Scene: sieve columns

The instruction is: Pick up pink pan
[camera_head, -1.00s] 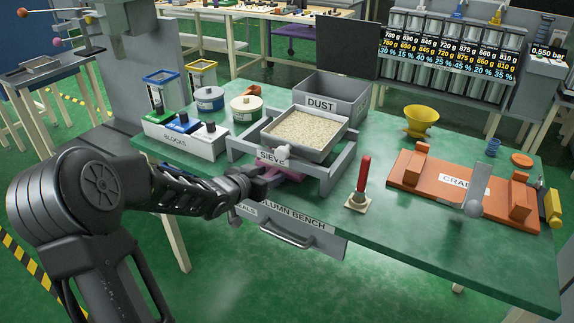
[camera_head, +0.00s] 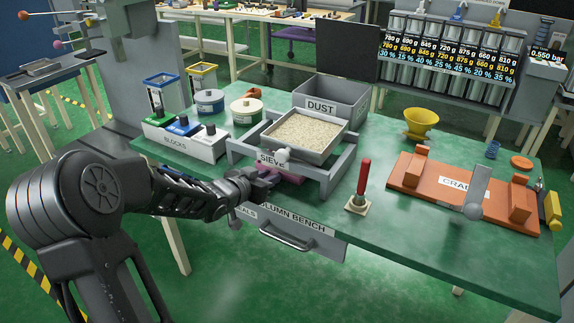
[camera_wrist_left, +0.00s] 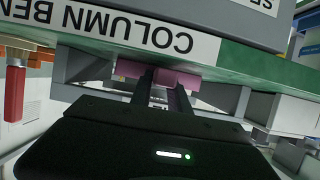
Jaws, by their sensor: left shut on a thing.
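The pink pan (camera_head: 291,178) sits low in the grey stand beneath the sieve (camera_head: 303,135), mostly hidden by the stand and my gripper. My left gripper (camera_head: 270,181) reaches in from the left at the stand's front and is shut on the pan's near part. In the left wrist view, a pink edge of the pan (camera_wrist_left: 159,73) shows between and beside the two dark fingers (camera_wrist_left: 160,86). The sieve holds pale grains and stands above the pan. My right gripper is not in view.
A grey dust box (camera_head: 335,97) stands behind the sieve. A red-handled tool (camera_head: 363,180) and orange cradle (camera_head: 440,187) are to the right. The bench drawer handle (camera_head: 286,239) juts out below.

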